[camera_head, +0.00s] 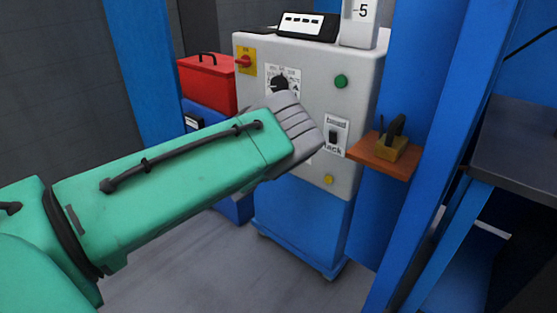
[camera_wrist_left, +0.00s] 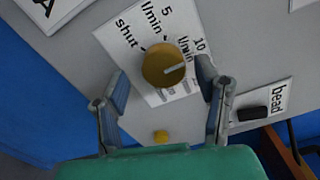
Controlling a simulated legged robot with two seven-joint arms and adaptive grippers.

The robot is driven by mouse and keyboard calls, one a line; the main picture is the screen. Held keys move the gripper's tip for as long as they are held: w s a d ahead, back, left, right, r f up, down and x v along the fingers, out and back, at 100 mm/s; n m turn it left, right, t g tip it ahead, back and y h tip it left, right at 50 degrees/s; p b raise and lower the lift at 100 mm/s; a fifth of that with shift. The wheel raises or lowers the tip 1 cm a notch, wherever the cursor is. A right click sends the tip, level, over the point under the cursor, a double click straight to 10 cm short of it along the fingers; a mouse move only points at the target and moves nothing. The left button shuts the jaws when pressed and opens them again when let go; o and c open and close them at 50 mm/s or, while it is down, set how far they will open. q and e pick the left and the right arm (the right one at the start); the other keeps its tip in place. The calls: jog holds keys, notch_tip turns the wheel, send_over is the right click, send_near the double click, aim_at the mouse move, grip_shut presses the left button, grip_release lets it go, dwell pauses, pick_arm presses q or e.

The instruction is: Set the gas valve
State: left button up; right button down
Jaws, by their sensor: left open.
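The gas valve is a round brass-coloured knob (camera_wrist_left: 166,64) with a white pointer line. It sits on a white scale plate (camera_wrist_left: 124,42) marked shut, 5 l/min and 10 l/min. The line points right and slightly up in the left wrist view, a little below the 10 l/min label. My left gripper (camera_wrist_left: 162,70) is open, with one finger on each side of the knob. The right-hand finger looks very close to it; I cannot tell whether it touches. My right gripper is not in view.
The grey machine front (camera_head: 312,65) also carries a black dial (camera_head: 279,84), a red switch (camera_head: 243,62), a green button (camera_head: 341,81), a bead/tack switch (camera_head: 333,137) and a yellow button (camera_head: 328,180). An orange shelf (camera_head: 367,157) juts out at right. A red box (camera_head: 208,84) stands left.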

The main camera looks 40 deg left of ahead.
pick_arm(q)
jog(key=s, duration=1)
jog(key=shift+s+a+f, duration=0.15)
jog(key=shift+s+a, duration=0.25)
jog(key=s+d+f+n+g+y+p, duration=0.1)
jog(key=s+d+f+n+g+p, duration=0.1)
jog(key=s+f+n+g, duration=0.35)
jog(key=s+d+f+n+g+y+p, duration=0.1)
jog(key=s+d+f+n+g+p, duration=0.15)
jog(key=s+n, duration=0.6)
jog(key=s+d+f+n+g+y+p, duration=0.25)
jog(key=s+g, duration=0.25)
jog(key=s, duration=0.5)
jog(key=s+d+r+n+g+h+p, duration=0.1)
jog(key=s+d+n+g+h, duration=0.2)
jog(key=s+d, duration=0.5)
jog(key=s+n+g, duration=0.1)
jog(key=s, duration=0.3)
jog(key=shift+s+d+r+n, duration=0.15)
jog(key=shift+s+d+n, duration=0.2)
jog(key=shift+d, duration=0.05)
